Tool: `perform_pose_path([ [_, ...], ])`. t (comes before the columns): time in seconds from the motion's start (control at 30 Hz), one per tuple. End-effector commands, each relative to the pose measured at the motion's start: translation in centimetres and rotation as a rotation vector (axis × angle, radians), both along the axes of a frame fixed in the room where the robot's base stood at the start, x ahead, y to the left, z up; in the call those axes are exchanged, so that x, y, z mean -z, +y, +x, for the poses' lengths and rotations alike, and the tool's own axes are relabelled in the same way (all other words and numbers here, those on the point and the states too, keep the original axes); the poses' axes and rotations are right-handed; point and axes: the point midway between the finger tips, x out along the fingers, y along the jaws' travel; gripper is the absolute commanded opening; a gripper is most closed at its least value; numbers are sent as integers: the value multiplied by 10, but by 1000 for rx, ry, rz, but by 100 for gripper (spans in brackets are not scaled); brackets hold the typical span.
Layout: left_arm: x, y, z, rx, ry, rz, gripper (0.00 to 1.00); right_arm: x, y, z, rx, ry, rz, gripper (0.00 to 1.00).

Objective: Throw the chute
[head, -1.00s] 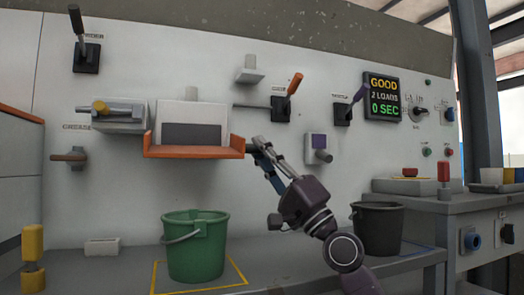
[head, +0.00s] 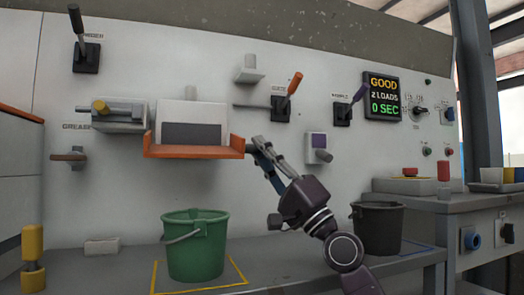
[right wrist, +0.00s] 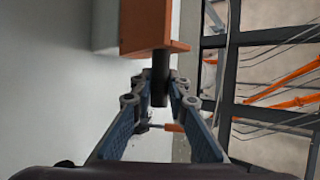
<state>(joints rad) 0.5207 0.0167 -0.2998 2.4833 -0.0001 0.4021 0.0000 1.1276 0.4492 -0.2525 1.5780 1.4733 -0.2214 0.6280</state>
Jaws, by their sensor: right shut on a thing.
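The chute is an orange tray (head: 195,152) on the white panel, with a pale box behind it. It looks roughly level. My right gripper (head: 256,146) is at the chute's right end, shut on its short dark handle. In the right wrist view the dark handle (right wrist: 160,84) sticks out of the orange chute end (right wrist: 150,28), between the two fingers of my right gripper (right wrist: 161,92). The green bucket (head: 195,250) stands on the bench below the chute, inside a yellow outline. My left gripper is not in view.
A black bucket (head: 378,230) stands at the right, behind my right arm. A display (head: 383,96) reads GOOD, 2 LOADS, 0 SEC. A yellow post (head: 33,255) stands at lower left.

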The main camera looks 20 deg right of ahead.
Motion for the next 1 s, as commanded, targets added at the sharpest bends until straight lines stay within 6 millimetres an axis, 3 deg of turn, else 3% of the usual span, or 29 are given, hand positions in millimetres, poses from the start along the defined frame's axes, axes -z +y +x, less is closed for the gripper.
perform_pose_path([
  [0.03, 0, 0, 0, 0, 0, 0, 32, 7, 1, 7, 2, 16, -5, 0],
  [0.47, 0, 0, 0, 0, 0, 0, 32, 6, 0, 6, 3, 16, -4, 0],
  [0.5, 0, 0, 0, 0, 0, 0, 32, 6, 0, 6, 3, 16, -4, 16],
  [0.67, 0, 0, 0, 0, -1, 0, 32, 5, 0, 6, 2, 14, -3, 33],
  [1.0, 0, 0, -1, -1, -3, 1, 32, 6, -2, 1, 2, 7, -1, 33],
])
